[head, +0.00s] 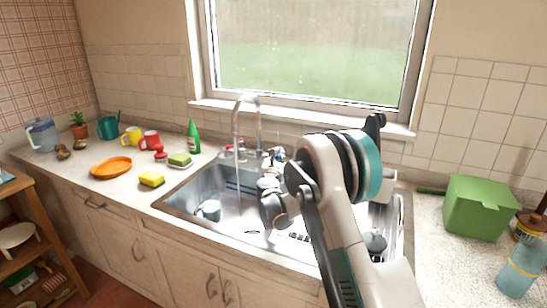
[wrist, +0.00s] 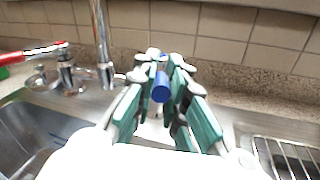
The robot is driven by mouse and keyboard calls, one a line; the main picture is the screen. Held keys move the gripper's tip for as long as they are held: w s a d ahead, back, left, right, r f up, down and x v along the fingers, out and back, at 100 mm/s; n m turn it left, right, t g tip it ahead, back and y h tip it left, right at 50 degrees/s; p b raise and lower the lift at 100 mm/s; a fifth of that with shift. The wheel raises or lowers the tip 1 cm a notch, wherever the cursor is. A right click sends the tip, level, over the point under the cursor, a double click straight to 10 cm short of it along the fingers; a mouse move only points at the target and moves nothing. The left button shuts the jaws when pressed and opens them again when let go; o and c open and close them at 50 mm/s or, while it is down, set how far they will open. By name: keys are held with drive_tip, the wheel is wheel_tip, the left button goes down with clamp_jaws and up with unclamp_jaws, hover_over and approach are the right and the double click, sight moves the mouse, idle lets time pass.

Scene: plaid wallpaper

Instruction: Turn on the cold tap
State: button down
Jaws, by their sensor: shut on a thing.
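The chrome tap (head: 236,125) stands behind the sink with its tall curved spout. Its spout also shows at the left of the wrist view (wrist: 101,40). The red-marked hot handle (wrist: 38,52) sticks out to the left. The blue cold handle (wrist: 161,88) points toward the wrist camera on the right side of the tap. My gripper (wrist: 162,62) is shut on the blue handle, with a green-padded finger on each side of it. In the head view my gripper (head: 272,156) is right of the spout, and my arm partly hides it; the blue handle is hard to make out there.
The sink (head: 180,200) lies below, with a mug (head: 209,210) in its left basin. A green box (head: 478,207) is on the right counter. The tiled wall is close behind.

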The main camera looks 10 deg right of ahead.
drive_tip(key=shift+s+d+n+y, duration=0.1)
drive_tip(key=shift+d+n+y, duration=0.35)
drive_tip(key=shift+y, duration=0.35)
drive_tip(key=c, duration=1.6)
unclamp_jaws()
drive_tip(key=shift+a, duration=0.1)
drive_tip(key=v, duration=1.2)
drive_tip(key=shift+f, duration=0.2)
